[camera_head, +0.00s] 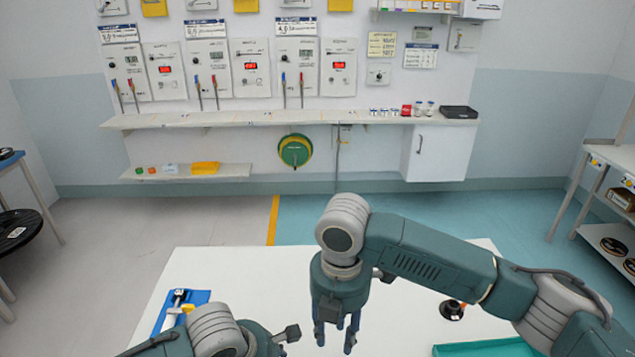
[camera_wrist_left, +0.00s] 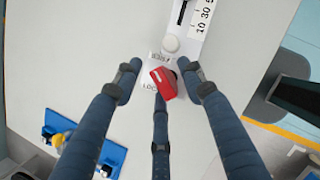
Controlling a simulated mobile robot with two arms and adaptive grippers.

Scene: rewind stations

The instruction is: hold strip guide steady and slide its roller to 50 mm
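The strip guide (camera_wrist_left: 185,30) shows in the left wrist view as a pale plate with a dark slot and a printed scale reading 10, 30 and a cut-off number. A round white knob (camera_wrist_left: 170,44), perhaps the roller, sits below the slot's end. A red lever (camera_wrist_left: 163,84) lies beside a partly hidden label reading "LOC". My left gripper (camera_wrist_left: 160,88) has its fingers spread around the red lever; I see no clear grip. In the head view the guide is not visible. My right gripper (camera_head: 335,335) points down over the white table, fingers apart and empty.
A blue holder (camera_head: 180,308) with a tool lies at the left of the white table (camera_head: 225,265). A black round part (camera_head: 452,309) and a teal tray (camera_head: 490,349) are at the right.

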